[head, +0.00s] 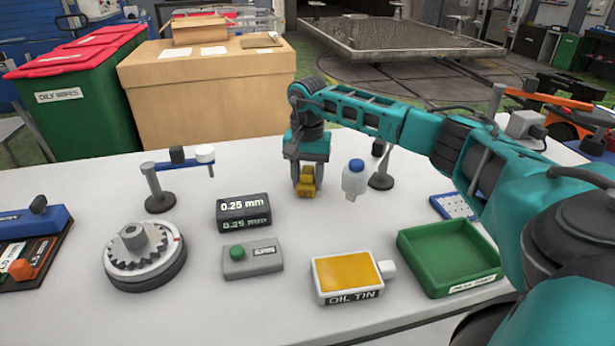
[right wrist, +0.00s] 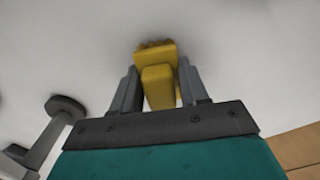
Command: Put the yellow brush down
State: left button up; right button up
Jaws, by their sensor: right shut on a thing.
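The yellow brush (head: 306,187) is between the fingers of my right gripper (head: 306,175), over the back middle of the white table. The gripper points down and is shut on the brush. In the right wrist view the yellow brush (right wrist: 158,85) sits between the two grey fingers of the right gripper (right wrist: 160,88), with its wider end toward the table. The brush's lower end is at or very near the table top; I cannot tell whether it touches. My left gripper is not in view.
A display box (head: 243,211), a button box (head: 252,259), a gear turntable (head: 145,257), an oil tin (head: 348,276) and a green tray (head: 447,256) are on the table (head: 205,320).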

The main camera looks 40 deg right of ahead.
aim_at(307, 169)
jog(key=shift+f, duration=0.15)
jog(key=o, duration=0.9)
notch_tip(307, 169, up, 12)
jog(key=shift+r+p, duration=0.25)
jog(key=shift+p, duration=0.1)
dwell(0.3)
